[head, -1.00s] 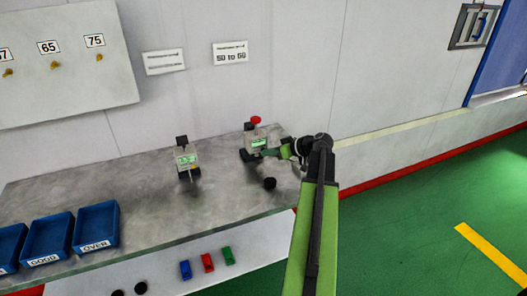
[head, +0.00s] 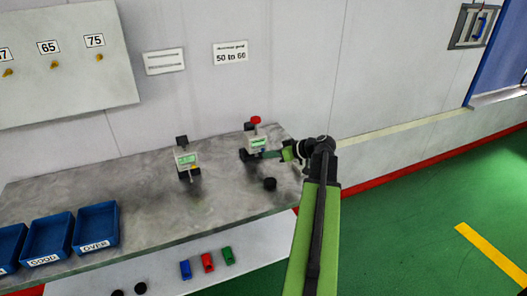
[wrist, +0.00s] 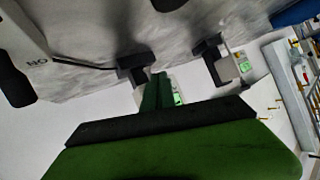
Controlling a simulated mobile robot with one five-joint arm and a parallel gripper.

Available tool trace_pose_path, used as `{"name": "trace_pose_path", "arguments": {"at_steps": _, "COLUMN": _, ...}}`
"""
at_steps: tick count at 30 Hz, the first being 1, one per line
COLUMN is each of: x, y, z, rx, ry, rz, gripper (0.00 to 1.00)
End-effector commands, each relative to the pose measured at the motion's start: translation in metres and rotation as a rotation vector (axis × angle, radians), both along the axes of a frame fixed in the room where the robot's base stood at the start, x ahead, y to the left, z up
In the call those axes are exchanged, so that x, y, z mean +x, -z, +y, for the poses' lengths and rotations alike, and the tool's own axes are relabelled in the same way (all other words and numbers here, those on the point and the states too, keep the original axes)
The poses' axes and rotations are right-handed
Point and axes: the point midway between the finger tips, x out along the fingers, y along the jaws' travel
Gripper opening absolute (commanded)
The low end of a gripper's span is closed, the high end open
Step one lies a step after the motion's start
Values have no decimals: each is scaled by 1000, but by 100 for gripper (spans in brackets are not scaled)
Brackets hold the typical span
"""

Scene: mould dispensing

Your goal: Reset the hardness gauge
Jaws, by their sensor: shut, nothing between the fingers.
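Two small gauges with lit green displays stand on the grey bench. The right gauge (head: 256,142) has a red knob on top; the left gauge (head: 186,160) has a small yellow button. I cannot tell from the labels which is the hardness gauge. My gripper (head: 272,154) is at the right gauge's front right side, shut and empty. In the wrist view my shut green fingers (wrist: 158,92) cover part of the right gauge (wrist: 176,98); whether they touch it is unclear. The left gauge (wrist: 243,65) shows there beyond them.
A black round piece (head: 270,184) lies on the bench (head: 150,205) in front of the right gauge. Blue bins (head: 97,226) stand at the left. Blue, red and green pieces (head: 207,262) sit along the front. A "50 to 60" sign (head: 230,53) hangs above.

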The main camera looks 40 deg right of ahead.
Motion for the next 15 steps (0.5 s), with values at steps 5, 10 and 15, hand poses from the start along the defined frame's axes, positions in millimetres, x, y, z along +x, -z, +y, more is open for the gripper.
{"name": "trace_pose_path", "arguments": {"at_steps": 5, "x": -6, "y": 0, "z": 3, "rx": 0, "ry": 1, "rz": 0, "gripper": 0}}
{"name": "trace_pose_path", "arguments": {"at_steps": 10, "x": -22, "y": 0, "z": 10, "rx": 1, "ry": 0, "rz": 0, "gripper": 0}}
{"name": "trace_pose_path", "arguments": {"at_steps": 15, "x": -37, "y": 0, "z": 16, "rx": 0, "ry": 1, "rz": 0, "gripper": 0}}
